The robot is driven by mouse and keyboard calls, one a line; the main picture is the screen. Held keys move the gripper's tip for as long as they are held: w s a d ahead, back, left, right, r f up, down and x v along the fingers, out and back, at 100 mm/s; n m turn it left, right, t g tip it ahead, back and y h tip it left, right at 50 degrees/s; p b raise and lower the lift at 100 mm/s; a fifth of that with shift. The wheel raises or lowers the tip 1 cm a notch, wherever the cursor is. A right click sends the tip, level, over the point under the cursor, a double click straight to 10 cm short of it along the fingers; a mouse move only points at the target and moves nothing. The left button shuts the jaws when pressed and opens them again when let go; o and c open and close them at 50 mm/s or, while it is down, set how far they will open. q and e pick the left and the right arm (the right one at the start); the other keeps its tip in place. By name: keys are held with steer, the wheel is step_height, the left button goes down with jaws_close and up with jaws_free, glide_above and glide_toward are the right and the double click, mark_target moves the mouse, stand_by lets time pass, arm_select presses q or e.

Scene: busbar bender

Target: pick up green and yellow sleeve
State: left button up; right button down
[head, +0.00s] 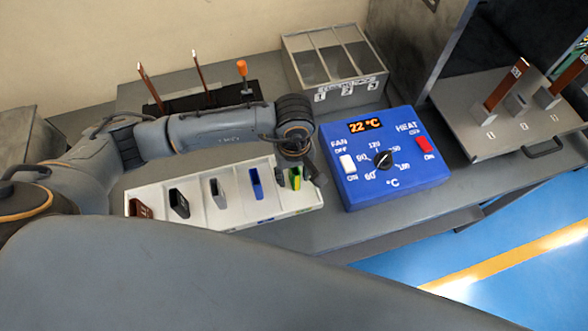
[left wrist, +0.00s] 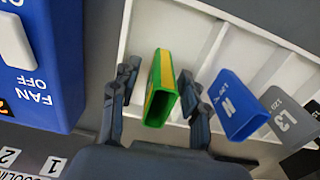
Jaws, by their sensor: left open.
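The green and yellow sleeve (head: 296,181) stands in the right-end compartment of the white sleeve tray (head: 236,223). In the left wrist view the sleeve (left wrist: 160,88) is a hollow rectangular tube, green with a yellow face. My left gripper (head: 299,173) is over that end of the tray. In the left wrist view its open fingers (left wrist: 158,80) lie on either side of the sleeve, with no clear contact visible. The gripper partly hides the sleeve in the head view. My right gripper is not in view.
A blue N sleeve (head: 256,183), a grey L3 sleeve (head: 218,192), a black sleeve (head: 179,203) and a brown sleeve (head: 140,209) share the tray. The blue heater control box (head: 383,190) stands close to the right. A grey three-slot bin (head: 334,95) is behind.

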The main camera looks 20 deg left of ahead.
arm_select(q)
steer(key=shift+f, duration=0.15)
jaws_close()
